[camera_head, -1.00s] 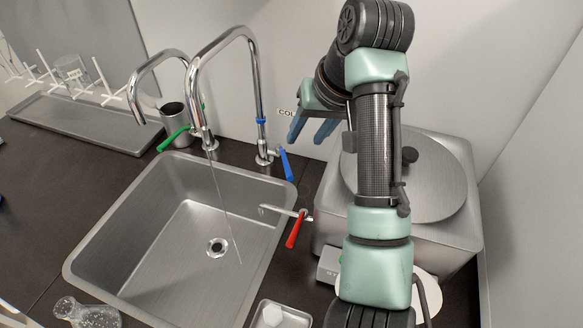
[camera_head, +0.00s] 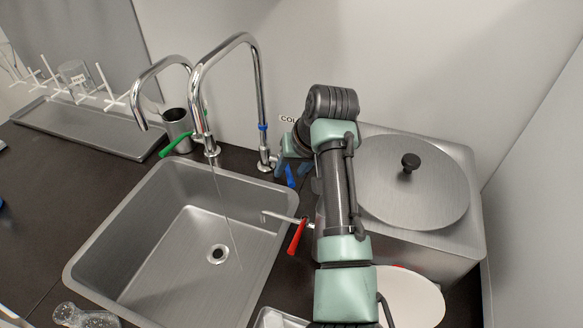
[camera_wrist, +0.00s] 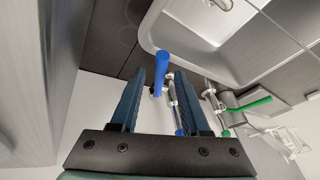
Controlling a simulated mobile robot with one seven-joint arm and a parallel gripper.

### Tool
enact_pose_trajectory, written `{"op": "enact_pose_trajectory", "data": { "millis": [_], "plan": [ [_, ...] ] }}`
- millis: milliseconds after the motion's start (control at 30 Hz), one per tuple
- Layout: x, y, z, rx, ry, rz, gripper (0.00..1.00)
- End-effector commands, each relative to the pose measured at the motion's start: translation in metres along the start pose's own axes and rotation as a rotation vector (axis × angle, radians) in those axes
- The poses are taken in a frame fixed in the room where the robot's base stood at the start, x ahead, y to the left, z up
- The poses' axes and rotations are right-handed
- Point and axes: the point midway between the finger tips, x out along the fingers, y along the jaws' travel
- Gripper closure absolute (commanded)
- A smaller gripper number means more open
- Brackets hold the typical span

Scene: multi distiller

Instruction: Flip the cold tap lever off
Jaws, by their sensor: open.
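The cold tap (camera_head: 262,130) is a tall chrome gooseneck with a blue band, and a thin stream runs from its spout into the sink. Its blue lever (camera_head: 290,176) is partly hidden by my gripper (camera_head: 296,166) in the head view. In the wrist view the blue lever (camera_wrist: 161,72) shows between the fingertips of my gripper (camera_wrist: 160,78), with gaps on both sides. My gripper is open and holds nothing; I cannot tell whether a finger touches the lever.
The steel sink (camera_head: 150,222) lies left of my arm. A red lever (camera_head: 297,236) sits at its right rim, and a green lever (camera_head: 176,142) is behind it. A lidded steel machine (camera_head: 420,185) stands right of my arm. The wall is close behind the taps.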

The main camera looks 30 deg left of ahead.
Motion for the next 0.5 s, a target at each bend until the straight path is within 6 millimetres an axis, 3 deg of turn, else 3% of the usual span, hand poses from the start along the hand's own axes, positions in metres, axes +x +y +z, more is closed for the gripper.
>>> {"op": "enact_pose_trajectory", "data": {
  "millis": [133, 400, 500],
  "plan": [
    [0.0001, -0.0002, 0.0001, 0.000, 0.000, 0.000, 0.54],
    [-0.0002, -0.0001, 0.0000, 0.000, 0.000, 0.000, 1.00],
    [-0.0003, -0.0001, 0.0000, 0.000, 0.000, 0.000, 1.00]
  ]
}}
